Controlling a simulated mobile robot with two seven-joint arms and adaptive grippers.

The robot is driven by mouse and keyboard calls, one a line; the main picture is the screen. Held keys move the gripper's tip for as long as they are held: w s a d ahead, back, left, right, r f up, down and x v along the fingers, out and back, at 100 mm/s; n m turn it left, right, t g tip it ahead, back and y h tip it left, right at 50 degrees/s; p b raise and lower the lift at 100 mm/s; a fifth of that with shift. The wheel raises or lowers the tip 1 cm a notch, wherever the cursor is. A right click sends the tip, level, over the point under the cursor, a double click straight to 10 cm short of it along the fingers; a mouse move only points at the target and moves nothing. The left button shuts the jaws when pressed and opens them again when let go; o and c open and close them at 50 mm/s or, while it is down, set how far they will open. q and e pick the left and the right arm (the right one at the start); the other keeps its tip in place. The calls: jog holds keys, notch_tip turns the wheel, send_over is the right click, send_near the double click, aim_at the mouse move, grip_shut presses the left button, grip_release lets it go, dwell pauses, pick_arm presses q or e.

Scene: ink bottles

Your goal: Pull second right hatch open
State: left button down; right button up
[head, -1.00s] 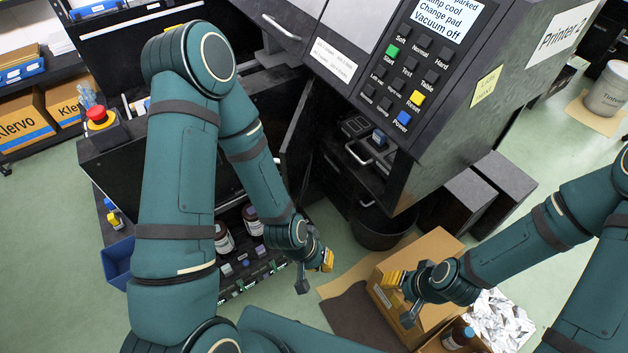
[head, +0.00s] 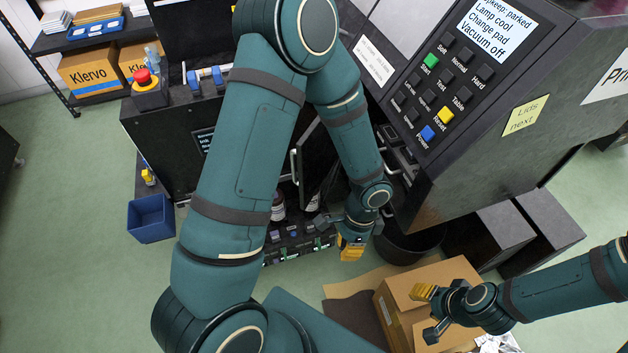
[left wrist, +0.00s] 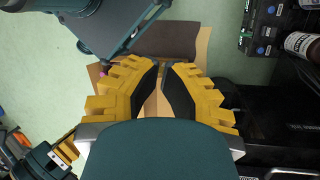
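A dark hatch panel (head: 312,170) with a pale upright handle (head: 297,165) shows between my left arm's links, standing out at an angle from the black cabinet; part is hidden. Another pale handle (head: 405,172) is low on the printer's front. I cannot tell which is the second right hatch. A pale handle (left wrist: 290,172) also shows in the left wrist view. My left gripper (head: 352,250) hangs below the panel, apart from both handles. In the left wrist view its yellow fingertips (left wrist: 163,66) nearly meet with nothing between. My right gripper (head: 428,312) is above the cardboard box.
The printer (head: 520,130) with its button panel overhangs a dark bin (head: 410,243). A cardboard box (head: 440,278) stands at lower right. A rack of bottles (head: 300,243) is beside my left gripper. A blue bin (head: 150,218) and red emergency button (head: 142,76) are at left.

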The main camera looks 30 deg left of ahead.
pick_arm(q)
jog(key=w+a+r+m+t+y, duration=0.1)
jog(key=w+a+r+m+y, duration=0.4)
jog(key=w+a+r+y, duration=0.1)
jog(key=m+t+y, duration=0.1)
jog(key=t+y, duration=0.1)
jog(key=y, duration=0.1)
send_near(304, 183)
jog(key=b+x, duration=0.2)
jog(key=x, duration=0.4)
jog(key=shift+a+f, duration=0.1)
jog(key=shift+f, duration=0.1)
jog(key=shift+a, duration=0.1)
